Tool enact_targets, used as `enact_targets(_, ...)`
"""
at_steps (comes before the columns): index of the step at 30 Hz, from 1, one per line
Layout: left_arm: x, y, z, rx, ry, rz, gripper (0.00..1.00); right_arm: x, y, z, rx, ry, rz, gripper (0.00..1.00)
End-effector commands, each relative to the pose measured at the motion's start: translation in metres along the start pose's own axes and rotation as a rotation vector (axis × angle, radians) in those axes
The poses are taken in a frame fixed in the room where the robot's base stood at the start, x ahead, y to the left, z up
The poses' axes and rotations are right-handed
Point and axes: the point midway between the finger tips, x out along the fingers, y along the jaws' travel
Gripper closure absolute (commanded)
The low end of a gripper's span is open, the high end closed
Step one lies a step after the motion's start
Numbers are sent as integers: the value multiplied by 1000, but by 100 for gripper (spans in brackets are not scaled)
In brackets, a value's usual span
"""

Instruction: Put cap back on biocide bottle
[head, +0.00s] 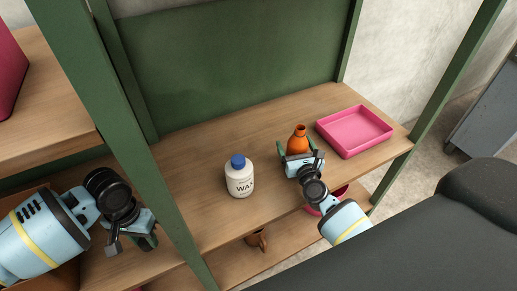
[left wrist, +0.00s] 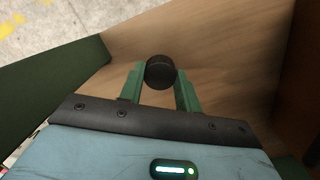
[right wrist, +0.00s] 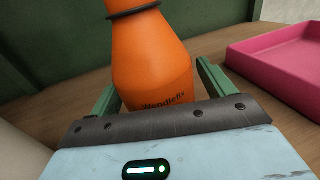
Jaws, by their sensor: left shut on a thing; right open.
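An orange bottle (head: 298,138) with an open, uncapped neck stands upright on the wooden shelf, left of the pink tray. In the right wrist view the orange bottle (right wrist: 150,60) carries the label "Wendlefix" and a dark ring near its neck; the word biocide is not visible. My right gripper (head: 300,154) is open, its fingers either side of the bottle's lower body. My left gripper (head: 134,240) is at the lower left, beyond the green post from the bottle. It is shut on a round black cap (left wrist: 160,71), seen between its fingertips in the left wrist view.
A white bottle with a blue cap (head: 239,177), marked "WAX", stands upright mid-shelf. A pink tray (head: 346,146) lies at the right. The green post (head: 128,145) stands between my two arms. A brown mug (head: 257,239) is on the lower shelf.

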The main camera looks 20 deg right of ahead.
Motion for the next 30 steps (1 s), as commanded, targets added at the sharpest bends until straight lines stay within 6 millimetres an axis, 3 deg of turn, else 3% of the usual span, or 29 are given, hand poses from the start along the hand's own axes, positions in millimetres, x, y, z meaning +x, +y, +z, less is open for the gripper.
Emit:
enact_targets(4,0,0,0,0,0,0,88,0,0,0,0,0,0,20)
enact_targets(17,0,0,0,0,0,0,88,0,0,0,1,0,0,76)
enact_targets(25,-2,0,0,0,2,-1,88,0,0,2,1,-2,0,76)
enact_targets(30,-12,-1,-2,0,15,-8,88,1,1,12,4,-5,1,76)
